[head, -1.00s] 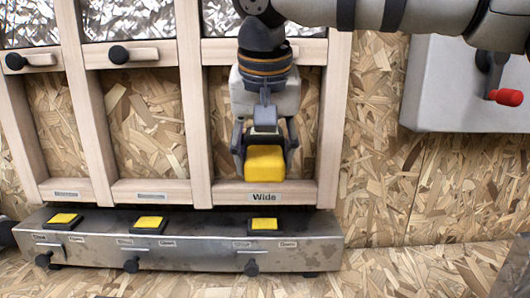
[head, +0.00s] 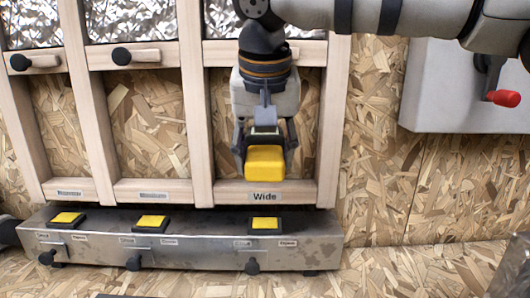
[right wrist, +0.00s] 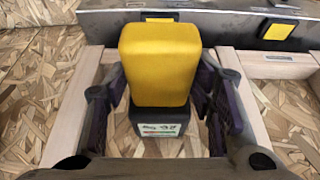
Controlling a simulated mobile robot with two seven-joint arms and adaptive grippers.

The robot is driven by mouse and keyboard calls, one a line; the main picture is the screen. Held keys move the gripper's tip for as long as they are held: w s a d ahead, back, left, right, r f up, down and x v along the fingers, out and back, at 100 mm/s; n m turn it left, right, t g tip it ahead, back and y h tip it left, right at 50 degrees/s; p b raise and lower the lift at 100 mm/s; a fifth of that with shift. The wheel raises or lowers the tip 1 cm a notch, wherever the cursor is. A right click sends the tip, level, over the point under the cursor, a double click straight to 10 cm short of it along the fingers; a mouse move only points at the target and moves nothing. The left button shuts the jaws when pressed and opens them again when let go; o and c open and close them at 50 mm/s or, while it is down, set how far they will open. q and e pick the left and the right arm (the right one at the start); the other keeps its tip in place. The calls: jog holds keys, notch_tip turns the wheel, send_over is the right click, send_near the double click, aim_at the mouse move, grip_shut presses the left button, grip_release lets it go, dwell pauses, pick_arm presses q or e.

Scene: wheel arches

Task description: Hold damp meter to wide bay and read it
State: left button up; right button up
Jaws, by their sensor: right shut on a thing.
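The damp meter (head: 265,162) has a yellow cap and a dark body. My right gripper (head: 265,150) is shut on it, with a finger on each side. The meter is in front of the lower part of the wide bay (head: 222,120), just above the "Wide" label (head: 265,197). I cannot tell whether it touches the board. My left gripper is not seen.
Below the bays is a metal ledge (head: 190,250) with yellow-topped switches (head: 265,224) and dark knobs. Wooden studs (head: 198,110) flank the bay. A grey box (head: 440,90) with a red-handled lever (head: 502,97) is at right.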

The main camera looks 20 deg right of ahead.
jog(key=shift+w+r, duration=0.1)
jog(key=s+a, duration=0.1)
jog(key=s, duration=0.5)
jog(key=s+a, duration=0.1)
jog(key=s, duration=0.2)
jog(key=shift+s+a, duration=0.3)
jog(key=shift+a, duration=0.05)
dwell(0.6)
